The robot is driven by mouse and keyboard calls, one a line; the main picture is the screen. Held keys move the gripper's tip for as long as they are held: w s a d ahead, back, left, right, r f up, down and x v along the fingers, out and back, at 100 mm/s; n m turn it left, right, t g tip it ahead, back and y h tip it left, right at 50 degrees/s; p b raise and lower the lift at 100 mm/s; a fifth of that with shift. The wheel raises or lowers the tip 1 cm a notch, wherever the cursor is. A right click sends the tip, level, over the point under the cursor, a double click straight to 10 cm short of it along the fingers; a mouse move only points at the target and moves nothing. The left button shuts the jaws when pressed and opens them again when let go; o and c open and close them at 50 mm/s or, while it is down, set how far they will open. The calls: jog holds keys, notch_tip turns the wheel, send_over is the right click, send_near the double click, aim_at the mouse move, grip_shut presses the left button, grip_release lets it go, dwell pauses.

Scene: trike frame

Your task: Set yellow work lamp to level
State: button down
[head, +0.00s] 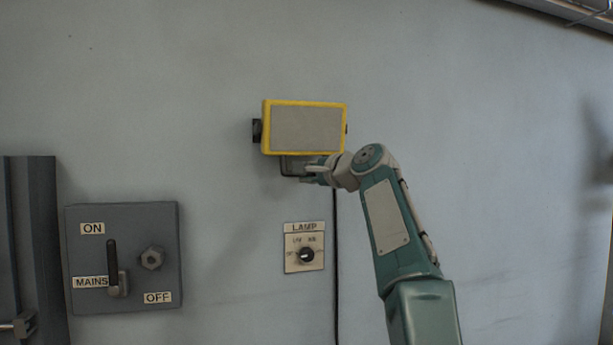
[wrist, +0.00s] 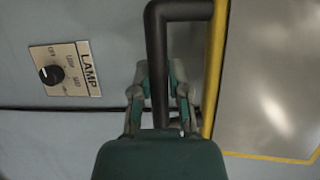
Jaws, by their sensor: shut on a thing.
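The yellow work lamp (head: 305,128) is fixed to the wall in the middle of the head view. It has a yellow frame around a grey front panel, and its front looks close to upright. In the wrist view the lamp's yellow edge and pale panel (wrist: 270,75) fill the right side. A dark bar handle (wrist: 157,60) runs along the lamp's lower edge. My gripper (wrist: 162,85) has a finger on each side of this handle and is shut on it. In the head view my gripper (head: 307,174) is just below the lamp and partly hides the handle.
A LAMP panel with a black knob (head: 305,254) is on the wall below the lamp. A dark cable (head: 335,260) hangs beside it. A grey MAINS switch box (head: 124,257) with a lever is at the lower left.

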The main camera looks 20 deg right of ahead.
jog(key=shift+s+f, duration=0.1)
jog(key=shift+s, duration=0.6)
jog(key=c, duration=0.9)
grip_release()
jog(key=shift+s, duration=0.1)
jog(key=shift+r, duration=0.25)
jog(key=shift+s, duration=0.1)
jog(key=shift+s, duration=0.1)
jog(key=v, duration=1.1)
jog(key=shift+s+d, duration=0.15)
jog(key=shift+s, duration=0.15)
